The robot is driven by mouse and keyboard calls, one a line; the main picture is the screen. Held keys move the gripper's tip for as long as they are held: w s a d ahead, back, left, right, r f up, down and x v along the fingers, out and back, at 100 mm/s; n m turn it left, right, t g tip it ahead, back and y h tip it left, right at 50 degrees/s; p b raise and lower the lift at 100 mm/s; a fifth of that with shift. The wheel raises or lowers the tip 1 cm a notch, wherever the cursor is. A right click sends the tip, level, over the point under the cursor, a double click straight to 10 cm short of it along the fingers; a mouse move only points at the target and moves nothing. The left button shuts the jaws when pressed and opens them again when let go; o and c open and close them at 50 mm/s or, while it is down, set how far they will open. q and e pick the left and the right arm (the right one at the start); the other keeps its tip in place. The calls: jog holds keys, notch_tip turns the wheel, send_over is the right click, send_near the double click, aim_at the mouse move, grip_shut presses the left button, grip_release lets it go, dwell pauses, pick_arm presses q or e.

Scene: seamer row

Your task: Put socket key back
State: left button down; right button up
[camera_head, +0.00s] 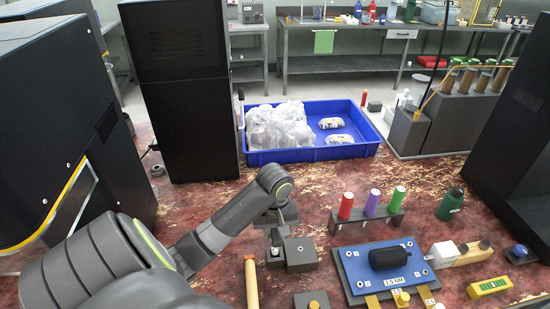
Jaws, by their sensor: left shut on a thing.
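My left gripper (275,243) points down at the left side of a small dark grey block (301,252) that has a round spot on its top. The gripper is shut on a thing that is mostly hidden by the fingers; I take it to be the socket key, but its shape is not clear. I cannot tell whether gripper and block touch. My right gripper is out of view.
Right of the block are a blue board (352,263) with a black cylinder (391,256), and a rack (366,222) with red, purple and green handles. A blue tray (290,156) with clear bags lies behind.

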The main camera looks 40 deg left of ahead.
aim_at(275, 250)
pick_arm(q)
notch_tip(275, 250, down, 4)
jog(key=shift+s+d+b, duration=0.1)
jog(key=shift+b, duration=0.4)
jog(key=shift+f, duration=0.25)
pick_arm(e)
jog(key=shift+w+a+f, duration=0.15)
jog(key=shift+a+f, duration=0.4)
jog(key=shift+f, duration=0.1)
pick_arm(q)
jog(key=shift+f, duration=0.1)
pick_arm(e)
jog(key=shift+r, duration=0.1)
pick_arm(q)
jog(key=c, duration=1.2)
grip_release()
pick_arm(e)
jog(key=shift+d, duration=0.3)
